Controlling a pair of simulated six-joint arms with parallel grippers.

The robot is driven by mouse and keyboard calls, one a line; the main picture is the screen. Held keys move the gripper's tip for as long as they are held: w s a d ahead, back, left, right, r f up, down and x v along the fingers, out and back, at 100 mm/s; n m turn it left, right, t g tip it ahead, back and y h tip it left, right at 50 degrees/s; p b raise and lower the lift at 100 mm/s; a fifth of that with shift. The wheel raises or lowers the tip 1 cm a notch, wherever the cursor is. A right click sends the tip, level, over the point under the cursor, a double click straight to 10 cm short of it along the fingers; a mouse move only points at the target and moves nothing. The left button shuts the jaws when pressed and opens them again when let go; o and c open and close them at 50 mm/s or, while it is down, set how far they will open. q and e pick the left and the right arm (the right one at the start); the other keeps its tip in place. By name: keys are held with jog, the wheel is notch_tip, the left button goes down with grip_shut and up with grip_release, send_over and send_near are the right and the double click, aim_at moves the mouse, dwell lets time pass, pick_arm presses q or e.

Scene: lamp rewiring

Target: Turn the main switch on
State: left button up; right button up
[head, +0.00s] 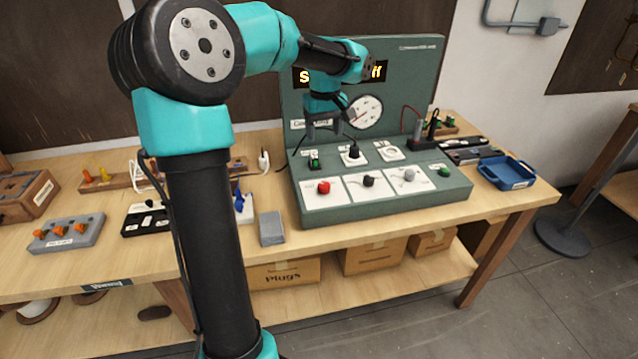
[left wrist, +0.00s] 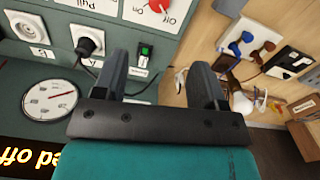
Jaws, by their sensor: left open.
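The grey-green test panel (head: 388,205) stands on the bench. A red knob (head: 323,187) sits on a white plate at its front left; in the left wrist view the red knob (left wrist: 160,4) is cut by the top edge, with "Off" and "On" printed beside it. A small green rocker switch (head: 314,160) sits behind it and also shows in the left wrist view (left wrist: 146,50). I cannot tell which is the main switch. My left gripper (head: 324,132) is open and empty above the panel's left part, apart from both controls. My right gripper is out of view.
A black plug (head: 353,151) sits in a socket right of the rocker. A dial gauge (head: 365,111) and a partly hidden lit display (head: 378,70) are on the upright board. A blue tray (head: 507,172) stands right. A grey block (head: 271,228) lies left of the panel.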

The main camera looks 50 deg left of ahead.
aim_at(324, 184)
pick_arm(q)
jog(key=shift+w+d+f, duration=0.1)
notch_tip(324, 184, down, 17)
jog(key=shift+f, duration=0.2)
dwell(0.6)
jog(key=c, duration=0.9)
